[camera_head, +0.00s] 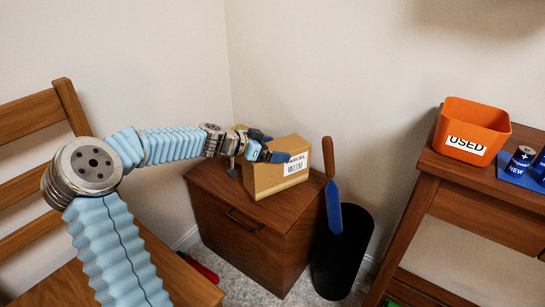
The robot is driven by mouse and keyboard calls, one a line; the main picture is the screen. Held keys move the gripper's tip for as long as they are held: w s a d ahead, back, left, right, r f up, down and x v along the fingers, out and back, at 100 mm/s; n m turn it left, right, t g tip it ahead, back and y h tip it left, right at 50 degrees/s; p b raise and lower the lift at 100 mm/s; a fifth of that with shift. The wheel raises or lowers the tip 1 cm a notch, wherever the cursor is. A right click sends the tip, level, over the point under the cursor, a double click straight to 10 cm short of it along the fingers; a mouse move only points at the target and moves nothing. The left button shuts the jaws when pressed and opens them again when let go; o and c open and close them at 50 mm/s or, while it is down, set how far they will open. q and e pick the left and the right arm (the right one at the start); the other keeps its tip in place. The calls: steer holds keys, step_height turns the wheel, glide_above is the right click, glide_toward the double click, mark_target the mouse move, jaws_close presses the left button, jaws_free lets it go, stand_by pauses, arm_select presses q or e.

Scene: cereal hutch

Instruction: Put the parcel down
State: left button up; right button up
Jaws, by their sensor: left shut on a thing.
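The parcel (275,180) is a brown cardboard box with a white label reading "PARCEL" and a barcode. It is at the top of a brown wooden cabinet (235,220) in the corner; I cannot tell whether its underside touches the cabinet top. My left gripper (268,150) is at the parcel's upper left edge, its blue fingers shut on it. One finger lies across the front near the label, and part of the gripper is hidden behind the box. My right gripper is not in view.
A black bin (343,262) with a blue-bladed, wooden-handled tool (332,190) stands right of the cabinet. A wooden chair (35,115) is at left. At right, a table (490,190) holds an orange "USED" bin (472,122) and batteries (521,160).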

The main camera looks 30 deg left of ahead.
arm_select(q)
step_height(320, 180, down, 3)
steer(key=shift+w+f, duration=0.1)
steer(key=shift+a+f, duration=0.1)
steer(key=shift+f+b, duration=0.1)
steer(key=shift+b, duration=0.25)
steer(key=o, duration=1.7)
steer(key=shift+c, duration=0.2)
steer(key=v, duration=1.2)
steer(key=shift+p, duration=0.35)
